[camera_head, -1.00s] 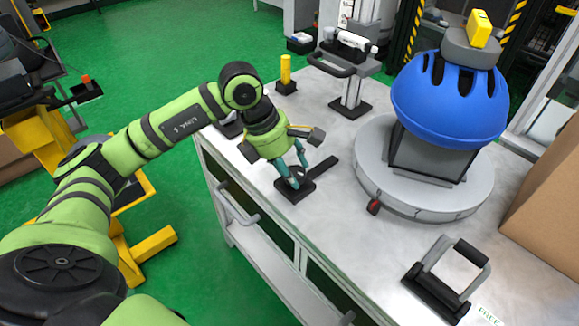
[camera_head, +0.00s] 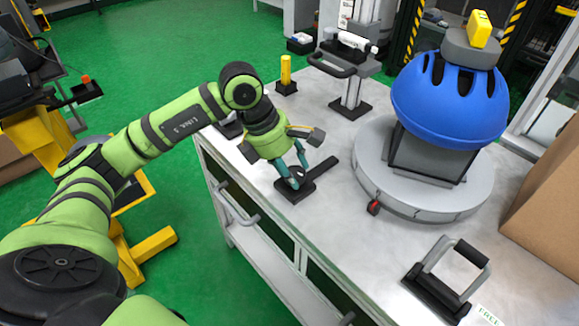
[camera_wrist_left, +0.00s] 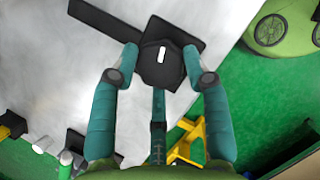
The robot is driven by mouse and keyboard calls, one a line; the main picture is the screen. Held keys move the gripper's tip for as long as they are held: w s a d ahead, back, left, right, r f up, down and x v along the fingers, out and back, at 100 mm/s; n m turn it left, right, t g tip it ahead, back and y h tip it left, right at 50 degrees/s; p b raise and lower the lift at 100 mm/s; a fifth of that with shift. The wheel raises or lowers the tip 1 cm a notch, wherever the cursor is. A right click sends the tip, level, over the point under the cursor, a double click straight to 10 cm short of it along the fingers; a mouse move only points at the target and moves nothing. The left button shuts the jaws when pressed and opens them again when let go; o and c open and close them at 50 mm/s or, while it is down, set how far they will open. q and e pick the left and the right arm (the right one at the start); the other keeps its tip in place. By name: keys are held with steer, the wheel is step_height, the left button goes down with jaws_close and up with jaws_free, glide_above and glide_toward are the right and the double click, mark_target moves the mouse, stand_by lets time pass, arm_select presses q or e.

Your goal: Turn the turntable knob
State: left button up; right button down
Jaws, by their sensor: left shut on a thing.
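The knob (camera_wrist_left: 161,66) is a black, many-sided cap with a white mark on top. It sits on a black base plate (camera_head: 297,195) near the left edge of the bench, left of the turntable. My left gripper (camera_head: 295,180) points down over it and is shut on it. In the left wrist view the teal fingers of the left gripper (camera_wrist_left: 161,70) stand on either side of the knob. The round grey turntable (camera_head: 440,208) bears a dark block and a blue helmet (camera_head: 450,103). My right gripper is not in view.
A black handle on a bracket (camera_head: 446,278) stands at the front of the bench. A yellow post (camera_head: 286,75) and a stand with a white cylinder (camera_head: 352,85) are at the back. A cardboard box (camera_head: 550,190) is at the right edge.

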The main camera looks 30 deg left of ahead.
arm_select(q)
steer(key=o, duration=0.8)
steer(key=shift+w+d+r, duration=0.15)
steer(key=shift+d+r, duration=0.1)
steer(key=shift+d, duration=0.05)
steer(key=o, duration=0.3)
steer(key=shift+d+f, duration=0.1)
steer(key=shift+a, duration=0.2)
steer(key=v, duration=1.2)
steer(key=shift+d, duration=0.1)
